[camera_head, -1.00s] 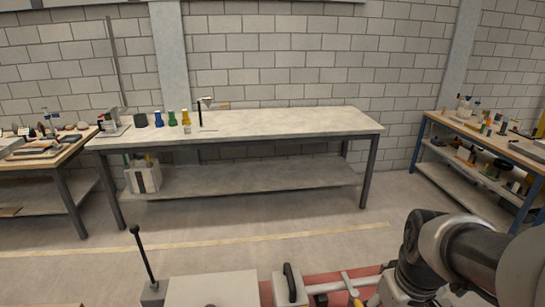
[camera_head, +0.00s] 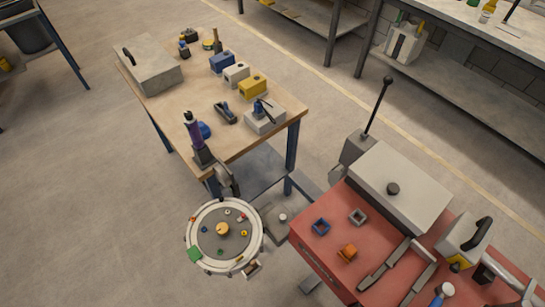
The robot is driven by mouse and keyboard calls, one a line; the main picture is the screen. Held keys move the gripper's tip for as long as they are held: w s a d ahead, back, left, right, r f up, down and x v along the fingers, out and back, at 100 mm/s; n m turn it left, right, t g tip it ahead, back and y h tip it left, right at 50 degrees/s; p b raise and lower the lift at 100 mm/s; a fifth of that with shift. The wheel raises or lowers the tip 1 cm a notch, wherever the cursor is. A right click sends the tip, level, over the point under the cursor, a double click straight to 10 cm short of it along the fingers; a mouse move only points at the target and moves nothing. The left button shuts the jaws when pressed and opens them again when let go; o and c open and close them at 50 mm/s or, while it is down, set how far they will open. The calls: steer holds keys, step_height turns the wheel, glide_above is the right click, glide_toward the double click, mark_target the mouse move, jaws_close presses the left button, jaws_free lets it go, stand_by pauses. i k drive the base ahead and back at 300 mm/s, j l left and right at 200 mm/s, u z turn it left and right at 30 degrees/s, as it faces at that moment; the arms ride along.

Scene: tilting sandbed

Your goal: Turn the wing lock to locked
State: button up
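A round pale dish (camera_head: 258,239) with a grey bed and several small coloured pieces on it stands low, left of the red bench. It looks like the sandbed. A small tan-and-dark part (camera_head: 252,268) sticks out under its lower right rim. I cannot tell whether that part is the wing lock, nor how any lock is set. A dark bracket (camera_head: 228,180) rises at the dish's far edge. My gripper is not in view.
A wooden table (camera_head: 185,110) with blocks and tools is behind the dish. Floor at the left is clear.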

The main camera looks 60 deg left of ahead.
mark_target(237, 260)
steer(key=k+u, duration=0.15)
steer(key=u, duration=2.5)
